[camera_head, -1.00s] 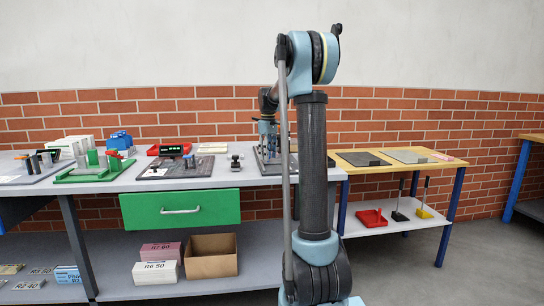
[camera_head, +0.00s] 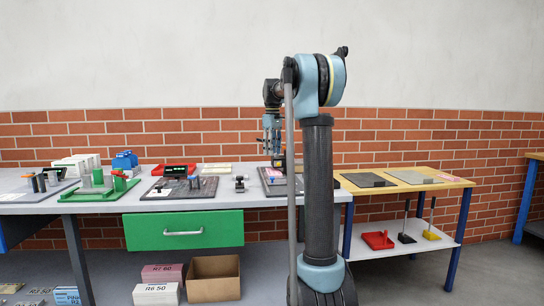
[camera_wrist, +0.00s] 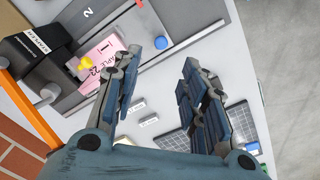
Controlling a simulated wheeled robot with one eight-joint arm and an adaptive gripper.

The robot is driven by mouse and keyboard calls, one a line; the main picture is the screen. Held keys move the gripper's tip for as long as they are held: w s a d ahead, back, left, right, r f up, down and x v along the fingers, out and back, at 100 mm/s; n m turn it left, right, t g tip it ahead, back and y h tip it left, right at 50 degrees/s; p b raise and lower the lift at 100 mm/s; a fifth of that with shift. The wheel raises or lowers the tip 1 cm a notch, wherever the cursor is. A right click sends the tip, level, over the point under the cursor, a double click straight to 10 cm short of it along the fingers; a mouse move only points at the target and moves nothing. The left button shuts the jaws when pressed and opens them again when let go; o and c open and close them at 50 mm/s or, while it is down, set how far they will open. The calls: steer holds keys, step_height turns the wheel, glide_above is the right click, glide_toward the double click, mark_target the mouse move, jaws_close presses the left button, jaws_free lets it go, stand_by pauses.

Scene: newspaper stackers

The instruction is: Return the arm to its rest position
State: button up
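My gripper (camera_wrist: 170,80) is open in the wrist view, its two blue-grey padded fingers spread apart with nothing between them. It points down over the grey workbench (camera_wrist: 215,30).
A dark plate with a grid (camera_wrist: 175,143) lies by the right finger. A green drawer (camera_head: 183,229) sits under the top. A wooden table (camera_head: 440,181) stands right. The air above is clear.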

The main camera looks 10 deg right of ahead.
steer(key=s+d+f+m+t, duration=0.15)
steer(key=s+f, duration=0.35)
steer(key=s, duration=0.8)
steer(key=s+f+m, duration=0.3)
steer(key=s+f, duration=0.1)
steer(key=s, duration=0.9)
steer(key=s+f+m, duration=0.4)
steer(key=s+f, duration=1.6)
steer(key=f, duration=0.1)
steer(key=shift+d+t, duration=0.35)
steer(key=shift+w+f, duration=0.25)
steer(key=shift+w, duration=0.25)
